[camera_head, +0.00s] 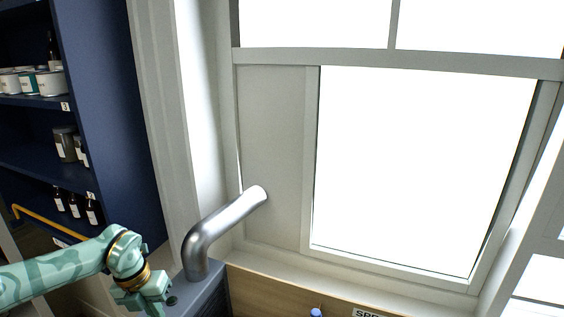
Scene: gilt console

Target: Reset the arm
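My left arm, mint green with a darker pattern and gold rings, comes in from the left edge. My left gripper (148,296) is at its end, low in the picture, beside a grey box-like unit. Its fingers are small and partly cut off by the bottom edge, so I cannot tell whether it is open or shut. No held thing shows. My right arm and gripper are not in view.
A silver bent pipe (218,228) rises from the grey unit (207,297) close to my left gripper. A dark blue shelf (113,110) with cans and bottles stands at left. A bright window (420,170) fills the right, above a wooden board (270,292) and a blue-capped item (316,313).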

